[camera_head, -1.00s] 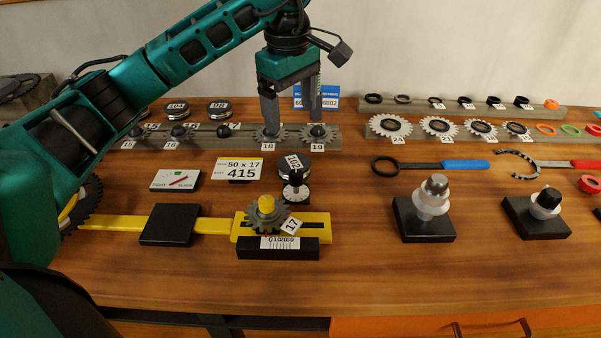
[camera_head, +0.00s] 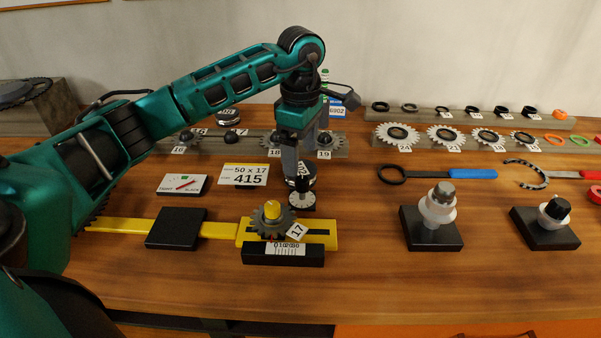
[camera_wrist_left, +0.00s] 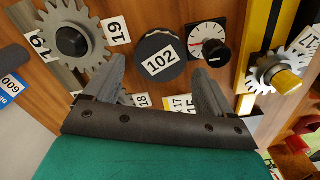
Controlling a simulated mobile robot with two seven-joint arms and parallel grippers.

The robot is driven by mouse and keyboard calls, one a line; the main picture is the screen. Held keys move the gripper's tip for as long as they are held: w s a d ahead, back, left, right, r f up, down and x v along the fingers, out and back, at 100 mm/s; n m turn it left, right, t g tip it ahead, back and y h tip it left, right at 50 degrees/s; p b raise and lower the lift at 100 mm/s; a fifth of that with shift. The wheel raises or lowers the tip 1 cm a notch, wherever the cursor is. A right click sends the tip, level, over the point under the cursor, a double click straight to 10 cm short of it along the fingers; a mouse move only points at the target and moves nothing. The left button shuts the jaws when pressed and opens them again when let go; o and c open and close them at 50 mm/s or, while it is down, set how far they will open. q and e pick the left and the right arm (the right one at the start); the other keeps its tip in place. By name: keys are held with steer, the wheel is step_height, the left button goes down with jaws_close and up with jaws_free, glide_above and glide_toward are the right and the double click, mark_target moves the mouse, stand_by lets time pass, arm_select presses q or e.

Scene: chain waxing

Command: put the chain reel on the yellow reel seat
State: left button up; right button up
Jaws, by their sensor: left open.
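In the left wrist view the disc (camera_wrist_left: 160,58) lies between and just beyond my fingertips. My left gripper (camera_head: 300,168) is open and empty, pointing down at the disc and partly hiding it. The yellow slide (camera_head: 327,230) in front carries a grey sprocket (camera_head: 271,220) labelled 17, with a yellow peg top (camera_head: 271,209) through it. I cannot tell whether this is the reel seat. My right gripper is not in view.
A rail of sprockets (camera_head: 341,146) runs behind the disc. A blue-handled tool (camera_head: 468,174) and a black block with a white-and-grey knob (camera_head: 432,235) are to the right.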

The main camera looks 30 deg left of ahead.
arm_select(q)
step_height(320, 180, down, 4)
steer(key=shift+r, duration=0.25)
steer(key=shift+r, duration=0.1)
steer(key=c, duration=1.3)
step_height(320, 180, up, 13)
step_height(320, 180, up, 7)
steer(key=p, duration=0.3)
glide_above(301, 169)
